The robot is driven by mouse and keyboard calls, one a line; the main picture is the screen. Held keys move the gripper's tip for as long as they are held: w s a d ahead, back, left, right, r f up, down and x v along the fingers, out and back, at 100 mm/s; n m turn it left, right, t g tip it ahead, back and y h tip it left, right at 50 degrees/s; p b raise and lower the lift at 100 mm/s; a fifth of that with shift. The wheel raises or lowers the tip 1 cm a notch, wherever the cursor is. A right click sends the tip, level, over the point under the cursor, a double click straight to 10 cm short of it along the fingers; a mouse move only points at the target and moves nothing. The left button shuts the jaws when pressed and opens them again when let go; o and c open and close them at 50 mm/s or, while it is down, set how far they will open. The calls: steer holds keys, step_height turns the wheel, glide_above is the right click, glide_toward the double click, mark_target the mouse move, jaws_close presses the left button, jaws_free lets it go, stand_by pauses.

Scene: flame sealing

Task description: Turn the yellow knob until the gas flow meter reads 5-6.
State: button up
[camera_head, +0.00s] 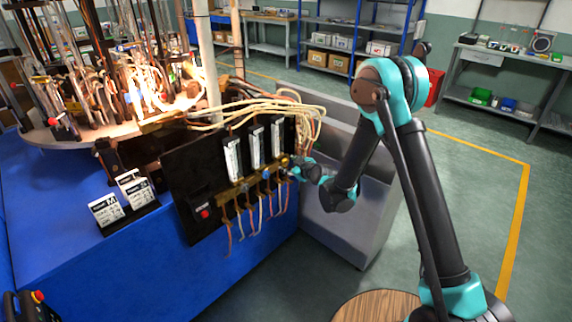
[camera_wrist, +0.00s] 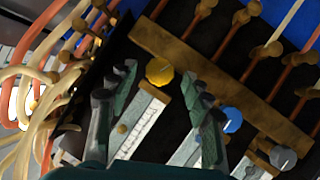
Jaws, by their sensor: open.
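The yellow knob (camera_wrist: 159,71) shows in the wrist view on a brass bar, between and just beyond the two fingertips of my gripper (camera_wrist: 158,82). The fingers are apart, one on each side of the knob, with visible gaps, so I see no contact. The flow meters (camera_head: 277,137) are white upright tubes on the black panel. One flow meter scale (camera_wrist: 142,118) lies partly behind my fingers, and its reading is illegible.
A blue knob (camera_wrist: 231,120) and a grey knob (camera_wrist: 283,158) sit along the same bar. Pale hoses (camera_wrist: 40,90) crowd beside the panel. The black panel (camera_head: 190,160) stands on a blue cabinet (camera_head: 180,270). A grey box (camera_head: 350,225) stands under my arm.

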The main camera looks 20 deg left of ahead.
steer(key=shift+v, duration=2.1)
steer(key=shift+d, duration=0.1)
steer(key=s+d+r+m+h, duration=0.2)
steer(key=d, duration=0.7)
steer(key=s+d+r+m+h, duration=0.2)
steer(key=d+r+m, duration=0.1)
steer(key=d, duration=0.6)
steer(key=s+d+r+m+h, duration=0.1)
steer(key=s+d+r+m, duration=0.1)
steer(key=d, duration=0.7)
steer(key=s+d+f+m+g+h, duration=0.2)
steer(key=s+d+m, duration=0.6)
steer(key=s+d, duration=1.3)
steer(key=g+h, duration=0.2)
steer(key=h, duration=0.1)
steer(key=shift+f, duration=0.25)
steer(key=shift+o, duration=0.2)
steer(key=shift+w+d, duration=0.1)
